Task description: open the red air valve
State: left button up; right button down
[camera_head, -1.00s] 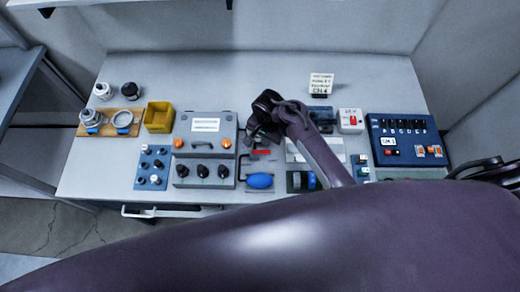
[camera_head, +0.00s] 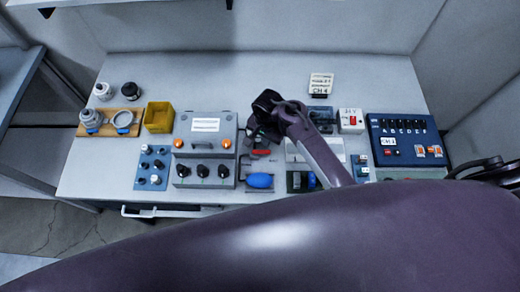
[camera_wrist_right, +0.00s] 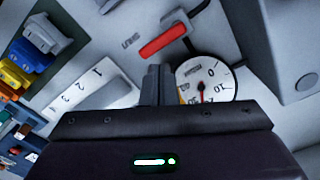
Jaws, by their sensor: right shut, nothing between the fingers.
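The red air valve handle (camera_head: 261,152) is a short red bar on a grey panel near the middle of the table. In the right wrist view the red handle (camera_wrist_right: 163,41) lies slanted, just beyond my fingertips. My right gripper (camera_wrist_right: 156,72) is shut and empty, with a small visible gap between its tips and the handle. In the head view my right gripper (camera_head: 256,137) hangs just above the handle, and my arm hides part of the panel. A round white gauge (camera_wrist_right: 207,78) sits beside the fingers. My left gripper is not in view.
Left of the valve stands a grey box (camera_head: 205,150) with knobs and orange lamps. A blue oval part (camera_head: 259,181) lies in front of the valve. A yellow bin (camera_head: 159,117) and a blue switch panel (camera_head: 403,140) stand farther out. The back of the table is mostly clear.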

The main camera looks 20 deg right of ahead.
jog(key=shift+f+b, duration=0.5)
jog(key=shift+f, duration=0.4)
